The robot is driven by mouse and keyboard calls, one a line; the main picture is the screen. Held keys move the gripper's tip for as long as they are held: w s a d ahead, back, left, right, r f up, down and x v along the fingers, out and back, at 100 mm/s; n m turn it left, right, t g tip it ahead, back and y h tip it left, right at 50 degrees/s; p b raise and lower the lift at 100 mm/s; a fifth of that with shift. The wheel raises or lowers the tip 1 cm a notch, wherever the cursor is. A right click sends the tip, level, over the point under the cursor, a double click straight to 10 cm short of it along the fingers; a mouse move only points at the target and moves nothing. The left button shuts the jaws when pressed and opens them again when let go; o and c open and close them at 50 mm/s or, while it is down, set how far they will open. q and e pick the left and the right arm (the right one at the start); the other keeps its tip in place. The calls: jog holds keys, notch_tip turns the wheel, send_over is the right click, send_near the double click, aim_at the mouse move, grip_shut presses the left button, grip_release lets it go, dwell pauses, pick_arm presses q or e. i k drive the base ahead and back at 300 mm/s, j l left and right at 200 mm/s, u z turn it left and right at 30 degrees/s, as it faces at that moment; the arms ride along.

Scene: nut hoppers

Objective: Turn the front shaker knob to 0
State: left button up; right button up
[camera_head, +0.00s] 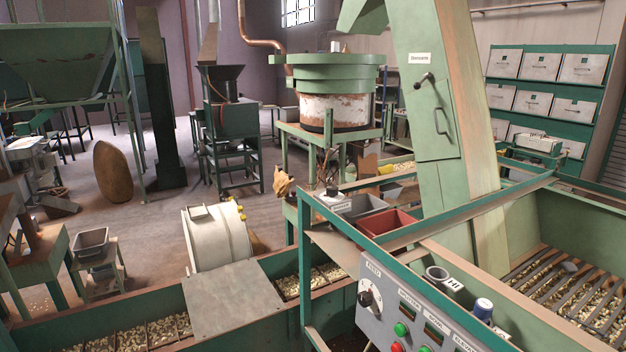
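A grey control panel (395,286) stands at the front right on a green frame. At its upper left is a round dial knob (370,297) with a dark centre and a pale scale plate, under a label that reads FEED. Green buttons (401,329) and a red button (397,347) sit below and right of the knob, beside small dark displays. The panel's lower part is cut off by the picture edge. Neither of my grippers is in view.
A green rail (440,226) runs above the panel. Green hoppers with nuts lie left and right. A white drum (216,238) is behind the left trough.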

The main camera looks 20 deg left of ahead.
aim_at(331, 190)
jog(key=i+j+u, duration=0.2)
jog(key=i+j, duration=0.55)
jog(key=j, duration=0.15)
